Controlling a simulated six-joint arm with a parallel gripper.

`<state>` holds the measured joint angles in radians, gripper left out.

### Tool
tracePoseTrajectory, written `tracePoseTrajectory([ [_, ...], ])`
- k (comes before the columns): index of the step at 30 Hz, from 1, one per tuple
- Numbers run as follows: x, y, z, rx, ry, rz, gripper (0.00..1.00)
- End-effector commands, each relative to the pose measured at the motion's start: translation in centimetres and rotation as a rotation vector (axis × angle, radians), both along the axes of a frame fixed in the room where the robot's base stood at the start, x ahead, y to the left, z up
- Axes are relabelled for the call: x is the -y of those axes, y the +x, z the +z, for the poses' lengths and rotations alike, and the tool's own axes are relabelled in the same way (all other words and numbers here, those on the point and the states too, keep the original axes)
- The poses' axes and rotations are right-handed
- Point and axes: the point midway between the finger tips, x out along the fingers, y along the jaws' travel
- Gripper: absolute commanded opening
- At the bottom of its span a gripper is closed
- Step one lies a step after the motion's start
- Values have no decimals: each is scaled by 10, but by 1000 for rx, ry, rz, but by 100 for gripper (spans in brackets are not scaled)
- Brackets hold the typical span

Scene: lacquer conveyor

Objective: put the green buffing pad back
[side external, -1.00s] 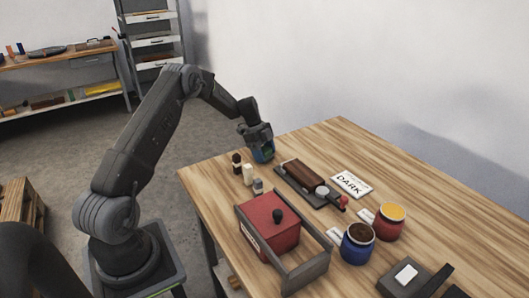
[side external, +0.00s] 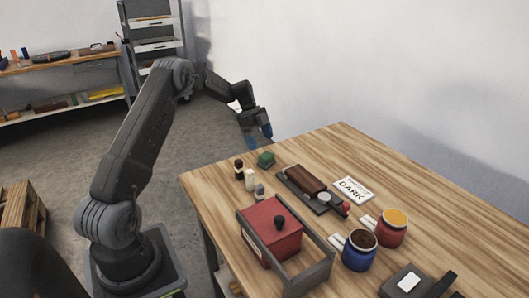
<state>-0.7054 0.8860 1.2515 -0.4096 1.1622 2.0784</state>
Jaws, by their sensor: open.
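The green buffing pad (side external: 266,159) is a small green block. It rests on the wooden table near its far left edge, beside a row of small bottles. My gripper (side external: 258,134) is open and empty, with blue fingertips. It hangs above and a little left of the pad in the picture, apart from it, near the table's far edge.
Small bottles (side external: 250,179) stand left of a dark tray (side external: 318,203) with a brown block (side external: 305,180). The right of the table (side external: 450,220) is clear.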

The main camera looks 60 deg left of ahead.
Motion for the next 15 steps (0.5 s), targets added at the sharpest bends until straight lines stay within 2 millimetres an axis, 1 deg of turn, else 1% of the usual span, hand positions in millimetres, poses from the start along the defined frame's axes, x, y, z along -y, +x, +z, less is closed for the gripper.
tracePoseTrajectory([
  [1, -4, -1, 10, 1, 2, 1, 85],
  [3, -8, -3, 21, 1, 3, 1, 85],
  [6, -13, -5, 32, -1, 1, 1, 85],
  [10, -15, -7, 42, -2, 1, 1, 85],
  [11, -13, -7, 45, -3, 3, 5, 85],
  [13, -3, -6, 57, -12, 12, 23, 85],
  [14, 3, -6, 64, -17, 19, 39, 85],
  [15, 15, -6, 75, -26, 31, 63, 85],
])
